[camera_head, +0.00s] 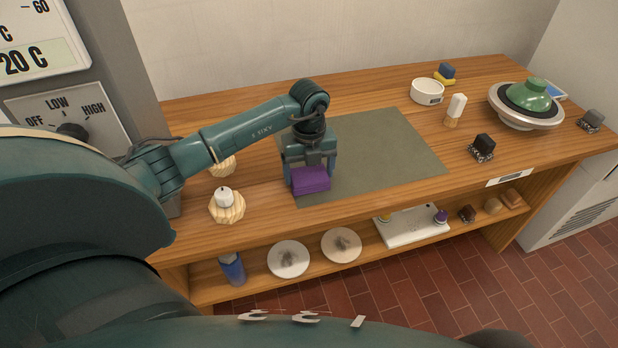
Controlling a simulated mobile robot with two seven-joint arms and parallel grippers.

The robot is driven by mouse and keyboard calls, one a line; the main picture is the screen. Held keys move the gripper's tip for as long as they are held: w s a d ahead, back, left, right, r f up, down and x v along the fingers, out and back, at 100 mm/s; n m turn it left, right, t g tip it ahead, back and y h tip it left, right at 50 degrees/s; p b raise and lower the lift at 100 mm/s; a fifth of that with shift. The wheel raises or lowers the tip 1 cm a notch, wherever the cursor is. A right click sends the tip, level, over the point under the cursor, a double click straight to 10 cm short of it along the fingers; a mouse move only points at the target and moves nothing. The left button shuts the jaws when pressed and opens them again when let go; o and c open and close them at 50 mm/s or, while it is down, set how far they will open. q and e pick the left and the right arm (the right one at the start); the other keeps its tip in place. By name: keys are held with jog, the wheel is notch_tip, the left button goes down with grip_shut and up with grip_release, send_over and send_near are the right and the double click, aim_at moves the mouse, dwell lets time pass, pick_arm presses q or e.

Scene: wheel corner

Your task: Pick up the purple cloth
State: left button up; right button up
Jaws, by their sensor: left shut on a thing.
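The purple cloth (311,181) is a folded block at the left part of the grey-green mat (392,160) on the wooden bench. My left gripper (309,184) reaches down over it from above, with one finger on each side. It is shut on the cloth. I cannot tell whether the cloth still touches the mat. My right gripper is not in view.
A white candle on a wooden base (226,206) stands left of the mat. A white bowl (427,92), a white-topped wooden piece (455,109), a dark block (482,147) and a wheel with a green dome (527,104) stand to the right. The lower shelf holds discs and a white tray (411,228).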

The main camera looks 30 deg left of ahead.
aim_at(309, 173)
pick_arm(q)
jog(key=shift+r, duration=0.1)
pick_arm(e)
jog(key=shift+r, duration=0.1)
pick_arm(q)
jog(key=shift+r+p, duration=0.4)
notch_tip(309, 173, up, 5)
jog(key=p, duration=0.4)
jog(key=shift+f, duration=0.15)
notch_tip(309, 173, up, 4)
jog(key=p, duration=0.3)
jog(key=shift+r, duration=0.2)
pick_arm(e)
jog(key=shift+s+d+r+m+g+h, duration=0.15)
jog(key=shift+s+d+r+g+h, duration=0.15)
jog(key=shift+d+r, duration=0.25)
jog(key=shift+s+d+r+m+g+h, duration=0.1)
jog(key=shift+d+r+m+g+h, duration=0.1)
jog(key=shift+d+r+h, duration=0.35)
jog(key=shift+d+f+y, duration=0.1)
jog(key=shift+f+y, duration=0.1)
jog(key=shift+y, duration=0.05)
